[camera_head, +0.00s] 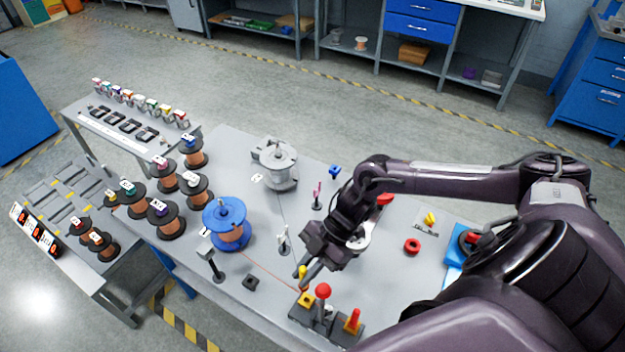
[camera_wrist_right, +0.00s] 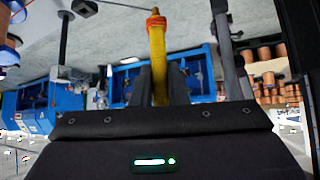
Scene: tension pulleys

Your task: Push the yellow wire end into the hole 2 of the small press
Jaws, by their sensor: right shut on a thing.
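My right gripper (camera_head: 305,280) is shut on the yellow wire end (camera_head: 302,270), just above and behind the small press (camera_head: 325,320). In the right wrist view the yellow wire end (camera_wrist_right: 157,65) stands up between the gripper fingers (camera_wrist_right: 160,85), with an orange-brown tip. The hole numbers are too small to read. A thin orange wire (camera_head: 265,272) runs from the blue spool toward the press. My left gripper is out of view.
The blue spool (camera_head: 228,225) and a grey pulley unit (camera_head: 278,165) stand on the grey table (camera_head: 385,290). Small posts (camera_head: 284,240) and a black stand (camera_head: 216,268) are near the wire. A red ring (camera_head: 412,246) lies at the right. Several copper spools fill the left.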

